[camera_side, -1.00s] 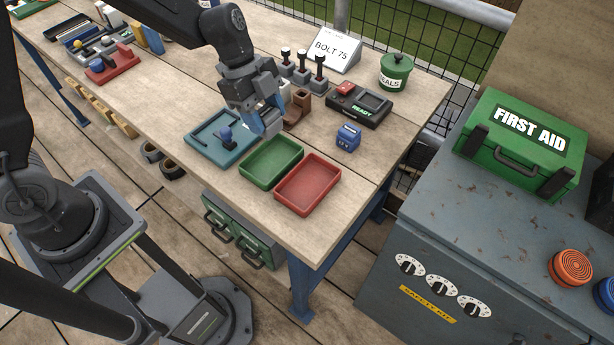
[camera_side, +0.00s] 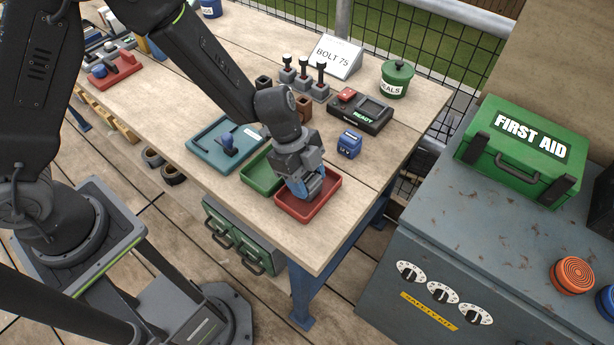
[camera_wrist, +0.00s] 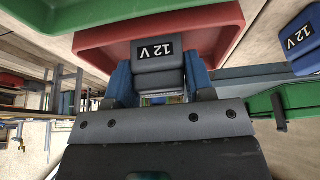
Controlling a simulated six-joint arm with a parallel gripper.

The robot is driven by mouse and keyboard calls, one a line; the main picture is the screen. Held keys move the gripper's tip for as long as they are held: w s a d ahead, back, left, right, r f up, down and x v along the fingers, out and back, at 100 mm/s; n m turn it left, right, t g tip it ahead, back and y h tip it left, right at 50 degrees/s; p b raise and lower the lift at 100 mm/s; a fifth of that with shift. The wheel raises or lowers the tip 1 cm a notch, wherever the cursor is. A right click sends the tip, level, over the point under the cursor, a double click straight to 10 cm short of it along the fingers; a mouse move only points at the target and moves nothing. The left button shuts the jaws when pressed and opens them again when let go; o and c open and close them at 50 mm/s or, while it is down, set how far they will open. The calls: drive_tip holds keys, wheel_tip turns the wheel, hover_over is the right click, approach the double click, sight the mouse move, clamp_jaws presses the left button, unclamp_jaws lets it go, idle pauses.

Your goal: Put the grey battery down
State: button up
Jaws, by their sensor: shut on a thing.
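My gripper (camera_side: 303,194) is low over the red tray (camera_side: 334,191) in the side view, pointing down. In the wrist view my gripper (camera_wrist: 158,78) has its two blue fingers closed on the sides of the grey battery (camera_wrist: 158,78), which bears a "12 V" label. The red tray (camera_wrist: 95,38) shows behind the battery in the wrist view. In the side view the grey battery is mostly hidden by the fingers, and I cannot tell whether it touches the tray floor.
The green tray (camera_side: 256,177) is directly left of the red one. A blue battery (camera_side: 349,144) stands behind the red tray, near a black device marked READY (camera_side: 361,112). A teal tray (camera_side: 204,152) with a blue knob lies further left. The table's front edge is close.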

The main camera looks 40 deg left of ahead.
drive_tip(key=o, duration=1.1)
drive_tip(key=shift+f, duration=0.1)
drive_tip(key=shift+o, duration=0.2)
drive_tip(key=v, duration=1.2)
drive_tip(key=shift+r, duration=0.3)
drive_tip(key=s+a+r+n+t+y, duration=0.4)
drive_tip(key=s+a+r+n+t, duration=0.1)
drive_tip(key=s+a+r+n, duration=0.8)
drive_tip(key=shift+s+a+r+n+t, duration=0.4)
drive_tip(key=shift+s+n, duration=1.2)
drive_tip(key=shift+n, duration=0.9)
